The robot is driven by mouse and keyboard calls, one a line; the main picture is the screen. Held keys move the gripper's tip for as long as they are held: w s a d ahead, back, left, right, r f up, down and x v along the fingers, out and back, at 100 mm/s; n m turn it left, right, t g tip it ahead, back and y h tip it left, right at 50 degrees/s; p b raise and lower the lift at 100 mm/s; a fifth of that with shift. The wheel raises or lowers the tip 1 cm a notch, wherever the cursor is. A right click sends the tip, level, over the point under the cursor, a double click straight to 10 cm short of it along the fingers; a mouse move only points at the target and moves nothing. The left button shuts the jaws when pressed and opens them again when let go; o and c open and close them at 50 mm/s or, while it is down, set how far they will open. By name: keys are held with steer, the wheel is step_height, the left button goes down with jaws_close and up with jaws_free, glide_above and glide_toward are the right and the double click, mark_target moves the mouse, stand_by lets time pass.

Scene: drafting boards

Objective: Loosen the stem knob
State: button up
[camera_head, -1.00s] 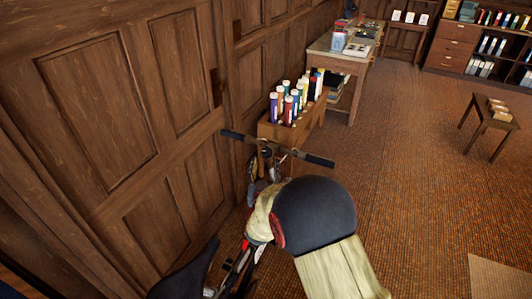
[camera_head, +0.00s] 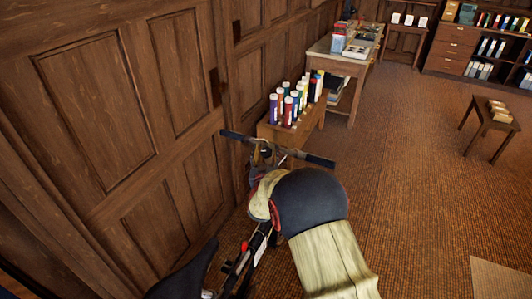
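A bicycle-like vehicle stands along the wooden wall in the head view. Its dark handlebar (camera_head: 318,160) runs across the middle of the picture, and its black saddle (camera_head: 185,272) is at the bottom left. The stem area (camera_head: 264,154) shows below the bar's middle, small and partly covered by my arm. I cannot make out the stem knob. My arm, with beige links and a dark rounded joint, reaches over the frame close to the stem. My gripper is hidden behind my arm, so its fingers and any contact cannot be seen.
A wooden box (camera_head: 304,130) of several coloured tubes stands just behind the handlebar. The panelled wall (camera_head: 95,110) is close on the left. A desk (camera_head: 340,62) with books is farther back, and a low stool (camera_head: 487,124) is at right.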

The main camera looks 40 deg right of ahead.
steer(key=shift+c, duration=1.2)
steer(key=c, duration=0.7)
steer(key=shift+c, duration=0.8)
steer(key=shift+s+n+t+y+b, duration=0.1)
steer(key=shift+n+t+y+b, duration=0.3)
steer(key=shift+n+y+b, duration=0.25)
steer(key=shift+n+t+y, duration=0.3)
steer(key=shift+n+y, duration=0.05)
steer(key=o, duration=1.2)
steer(key=shift+c, duration=0.2)
